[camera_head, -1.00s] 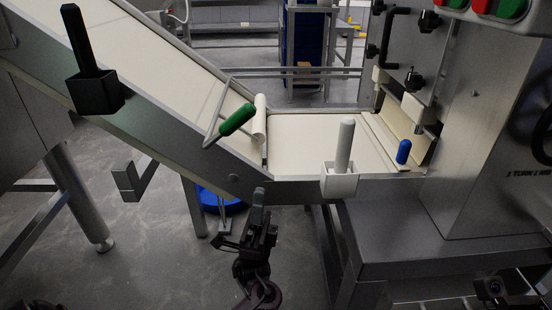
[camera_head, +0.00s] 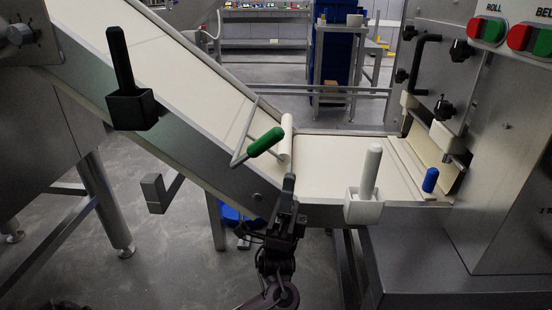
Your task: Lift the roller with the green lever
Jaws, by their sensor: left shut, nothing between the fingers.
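The green lever handle (camera_head: 266,142) sits on a bent metal rod (camera_head: 240,150) over the lower end of the sloping belt. The cream roller (camera_head: 286,138) lies across the belt where the slope meets the flat section, just right of the green handle. My left gripper (camera_head: 289,182) is shut and empty, pointing up in front of the conveyor's near side rail. In the picture its tips are below and slightly right of the green handle, apart from it. My right gripper is not in view.
A white handle in a white holder (camera_head: 366,196) and a black handle in a black holder (camera_head: 124,80) stand along the near rail. A small blue handle (camera_head: 430,180) is by the machine (camera_head: 500,150) at right. Floor space is open at lower left.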

